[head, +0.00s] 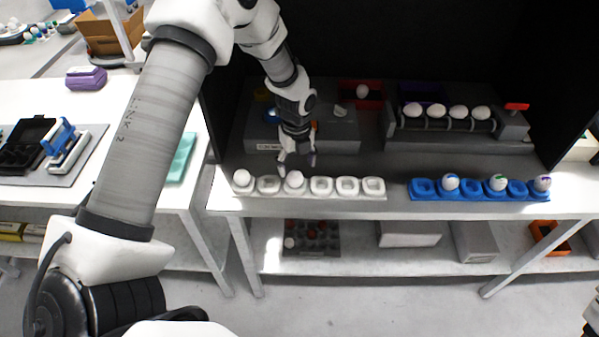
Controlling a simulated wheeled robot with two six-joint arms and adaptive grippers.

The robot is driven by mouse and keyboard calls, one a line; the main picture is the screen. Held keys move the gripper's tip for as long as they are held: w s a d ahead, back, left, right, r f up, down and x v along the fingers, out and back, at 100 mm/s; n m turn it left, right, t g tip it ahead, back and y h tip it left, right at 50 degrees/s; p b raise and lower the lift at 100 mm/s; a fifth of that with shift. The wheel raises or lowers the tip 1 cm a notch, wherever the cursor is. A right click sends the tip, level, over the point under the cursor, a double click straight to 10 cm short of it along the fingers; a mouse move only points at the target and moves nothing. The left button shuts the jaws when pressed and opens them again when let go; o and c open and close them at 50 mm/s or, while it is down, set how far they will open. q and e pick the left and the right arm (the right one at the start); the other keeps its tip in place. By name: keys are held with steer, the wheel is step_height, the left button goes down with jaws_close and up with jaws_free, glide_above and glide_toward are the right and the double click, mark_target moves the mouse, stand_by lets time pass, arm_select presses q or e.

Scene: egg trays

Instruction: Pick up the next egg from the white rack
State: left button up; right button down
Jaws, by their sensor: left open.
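The white rack (332,196) is a row of cups along the table's front edge. One white egg (242,177) sits in its leftmost cup and another white egg (294,179) in the third cup. The other cups look empty. My left gripper (297,160) points down with its fingers apart, just above and behind the egg in the third cup. Nothing is between the fingers, and I cannot tell whether they touch that egg. My right gripper is not in view.
A blue rack (473,196) at right holds eggs with coloured marks. Behind it, several white eggs (458,112) rest on a roller stand. A red bin (372,104) with an egg and a grey box (340,146) stand behind my left gripper. Dark walls enclose the back.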

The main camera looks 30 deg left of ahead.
mark_target(295, 173)
arm_select(q)
steer(key=f+p, duration=0.1)
steer(key=f, duration=0.1)
steer(key=s+f+p, duration=0.1)
steer(key=f, duration=0.1)
steer(key=shift+w+a+f, duration=0.1)
steer(key=shift+w+f, duration=0.1)
steer(key=shift+f, duration=0.1)
steer(key=shift+s, duration=0.1)
steer(key=c, duration=0.8)
steer(key=shift+o, duration=0.2)
steer(key=shift+r, duration=0.1)
